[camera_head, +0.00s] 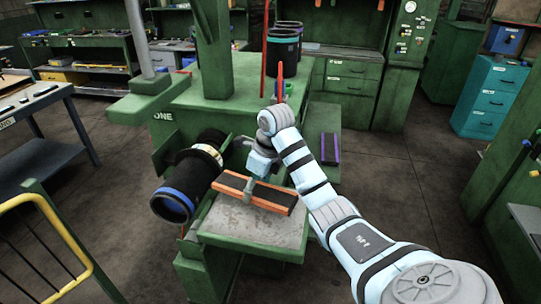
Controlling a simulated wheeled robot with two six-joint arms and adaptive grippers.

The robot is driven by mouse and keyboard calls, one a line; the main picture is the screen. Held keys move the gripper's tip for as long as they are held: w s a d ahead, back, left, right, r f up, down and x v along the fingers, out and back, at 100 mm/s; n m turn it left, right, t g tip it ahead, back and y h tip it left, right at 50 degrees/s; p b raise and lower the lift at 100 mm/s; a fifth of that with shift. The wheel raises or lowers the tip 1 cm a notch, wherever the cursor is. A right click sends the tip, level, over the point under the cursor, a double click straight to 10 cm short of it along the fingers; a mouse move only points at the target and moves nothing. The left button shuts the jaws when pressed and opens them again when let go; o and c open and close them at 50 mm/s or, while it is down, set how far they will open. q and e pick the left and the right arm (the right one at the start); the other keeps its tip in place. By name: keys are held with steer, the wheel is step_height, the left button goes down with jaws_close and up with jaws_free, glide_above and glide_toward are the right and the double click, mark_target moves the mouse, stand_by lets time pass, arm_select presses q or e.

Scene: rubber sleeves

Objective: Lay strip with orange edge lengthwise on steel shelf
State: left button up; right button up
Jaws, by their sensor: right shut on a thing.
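The strip with the orange edge (273,196) is dark on top with orange along its sides. My right gripper (248,192) is shut on it near its middle, and the fingers hide part of it. The strip is over the far part of the steel shelf (252,230), running from left to right and slanting slightly toward the front at its right end. I cannot tell whether it touches the shelf. The near part of the shelf is bare, grey and worn. My left gripper is not in view.
A black roller (186,188) with a blue ring juts out just left of the shelf. The green machine (185,105) stands behind. A purple-edged strip (330,149) lies on a green surface to the right. A yellow rail (35,203) is at the left.

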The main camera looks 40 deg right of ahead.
arm_select(q)
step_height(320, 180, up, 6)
steer(key=p, duration=0.4)
arm_select(e)
step_height(320, 180, up, 5)
steer(key=w+n, duration=0.2)
steer(key=b, duration=0.5)
glide_above(256, 209)
steer(key=shift+n+y, duration=0.3)
steer(key=f, duration=0.4)
steer(key=s+f, duration=0.1)
steer(key=f, duration=0.2)
steer(key=shift+d, duration=0.3)
steer(key=shift+w+f, duration=0.15)
steer(key=shift+f, duration=0.1)
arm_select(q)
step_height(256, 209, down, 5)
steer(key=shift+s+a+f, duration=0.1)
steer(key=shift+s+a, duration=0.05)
arm_select(e)
steer(key=shift+s+r, duration=0.25)
steer(key=shift+w+f+b, duration=0.1)
steer(key=shift+f+b, duration=0.35)
steer(key=shift+f, duration=0.3)
steer(key=shift+f+b, duration=1.05)
steer(key=shift+f, duration=0.55)
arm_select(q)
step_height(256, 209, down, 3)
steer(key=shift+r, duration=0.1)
